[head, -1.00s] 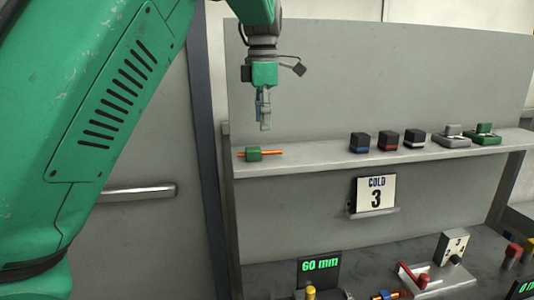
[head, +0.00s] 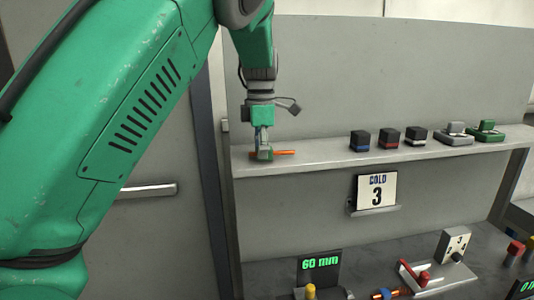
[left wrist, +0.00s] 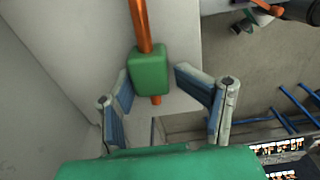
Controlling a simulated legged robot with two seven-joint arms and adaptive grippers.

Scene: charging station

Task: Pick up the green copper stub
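The green copper stub is a green block with an orange copper rod through it. It lies at the left end of the grey shelf in the head view, where its rod (head: 286,152) sticks out to the right and the fingers partly cover the block. My left gripper (head: 263,148) points down over the block. My right gripper does not show.
The grey shelf (head: 320,160) also carries several dark blocks (head: 389,138) and flat grey and green pieces (head: 487,132) to the right. A COLD 3 sign (head: 376,190) hangs below. A bench with a 60 mm display (head: 320,264) stands lower. A shelf stretch right of the stub is clear.

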